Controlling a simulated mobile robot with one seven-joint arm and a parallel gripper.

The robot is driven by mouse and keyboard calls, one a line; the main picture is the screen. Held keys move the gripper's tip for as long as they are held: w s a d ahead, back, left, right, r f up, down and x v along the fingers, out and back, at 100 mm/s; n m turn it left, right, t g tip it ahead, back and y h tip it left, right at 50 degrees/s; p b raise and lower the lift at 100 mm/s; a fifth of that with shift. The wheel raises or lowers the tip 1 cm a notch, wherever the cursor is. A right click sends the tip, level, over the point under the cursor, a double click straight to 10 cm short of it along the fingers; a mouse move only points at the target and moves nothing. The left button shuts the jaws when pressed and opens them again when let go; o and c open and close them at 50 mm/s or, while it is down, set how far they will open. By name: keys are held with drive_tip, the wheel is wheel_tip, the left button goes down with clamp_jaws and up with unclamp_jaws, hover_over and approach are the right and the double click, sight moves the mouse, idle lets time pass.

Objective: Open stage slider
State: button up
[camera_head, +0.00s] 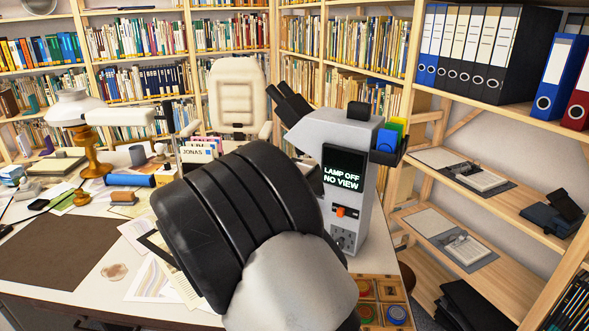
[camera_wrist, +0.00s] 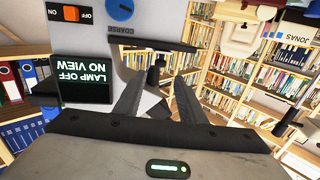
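A grey microscope (camera_head: 350,160) stands on the desk, with black eyepieces at its upper left and a screen (camera_head: 343,172) reading "LAMP OFF NO VIEW". My arm hides its stage in the head view. In the wrist view, which is upside down, the screen (camera_wrist: 83,79), an orange switch (camera_wrist: 71,13) and a blue knob (camera_wrist: 120,8) marked "COARSE" show. A dark stage-like part (camera_wrist: 150,44) lies just beyond my gripper (camera_wrist: 157,88). My gripper's fingers are apart with nothing clearly held. I cannot tell which part is the slider, or whether the fingers touch anything.
An orange switch (camera_head: 347,212) is on the microscope's front. Blue, green and yellow pieces sit in a holder at its right. A wooden tray (camera_head: 384,297) stands near the front. A brass lamp (camera_head: 88,150) and papers cover the left desk. Bookshelves surround it; a chair (camera_head: 237,95) stands behind.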

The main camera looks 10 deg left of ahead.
drive_tip(key=w, duration=0.4)
drive_tip(key=w+d+b, duration=0.1)
drive_tip(key=w, duration=0.4)
drive_tip(key=w+d+b, duration=0.1)
drive_tip(key=w, duration=0.4)
drive_tip(key=shift+w, duration=0.25)
clamp_jaws()
